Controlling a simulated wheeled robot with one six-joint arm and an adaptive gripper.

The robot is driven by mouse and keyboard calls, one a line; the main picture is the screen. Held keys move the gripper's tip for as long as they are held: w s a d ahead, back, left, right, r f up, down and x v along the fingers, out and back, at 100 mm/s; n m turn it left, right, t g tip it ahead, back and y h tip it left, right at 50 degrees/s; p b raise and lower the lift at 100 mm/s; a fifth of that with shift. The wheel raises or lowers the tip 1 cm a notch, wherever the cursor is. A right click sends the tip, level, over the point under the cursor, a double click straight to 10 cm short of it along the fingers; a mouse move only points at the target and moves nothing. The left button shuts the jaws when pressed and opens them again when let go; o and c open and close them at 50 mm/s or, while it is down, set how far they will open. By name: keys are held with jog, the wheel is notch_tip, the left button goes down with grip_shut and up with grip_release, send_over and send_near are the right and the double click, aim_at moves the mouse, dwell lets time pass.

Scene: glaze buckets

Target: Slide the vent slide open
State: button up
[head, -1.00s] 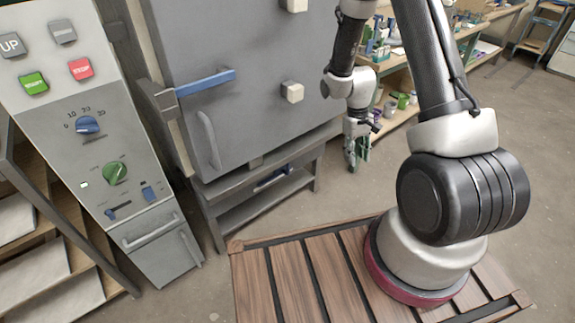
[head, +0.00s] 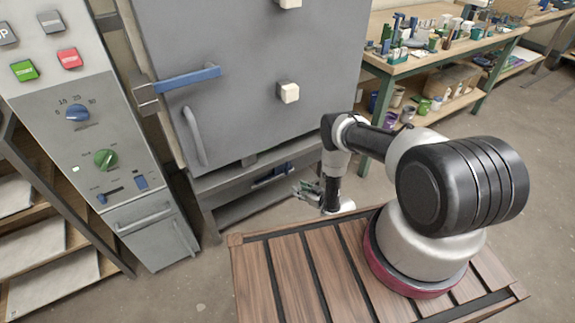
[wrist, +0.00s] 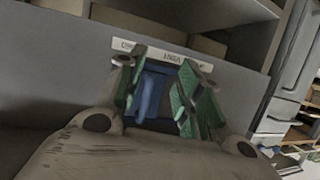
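The vent slide shows as a blue handle (head: 272,175) on a dark strip low under the grey kiln. In the wrist view the blue piece (wrist: 150,94) stands between my gripper's two green fingers, below a white label strip (wrist: 160,55) with print too small to read surely. My gripper (wrist: 160,88) is open, with a finger on each side of the blue piece. A gap shows to the right finger; whether the left finger touches is unclear. In the head view my gripper (head: 306,190) is just right of the handle, low beside the kiln stand.
The kiln (head: 245,75) has a blue door latch (head: 190,79) and a grey handle. A control panel (head: 100,130) with knobs stands at the left. A workbench (head: 440,60) with pots is at the back right. Slatted wood (head: 290,275) lies in front.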

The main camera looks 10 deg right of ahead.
aim_at(288, 167)
notch_tip(288, 167, up, 7)
jog(key=w+t+y, duration=0.2)
jog(key=t, duration=0.1)
jog(key=shift+t, duration=0.3)
jog(key=x, duration=0.8)
jog(key=shift+s+a+r, duration=0.1)
jog(key=shift+a+r, duration=0.1)
jog(key=shift+r, duration=0.05)
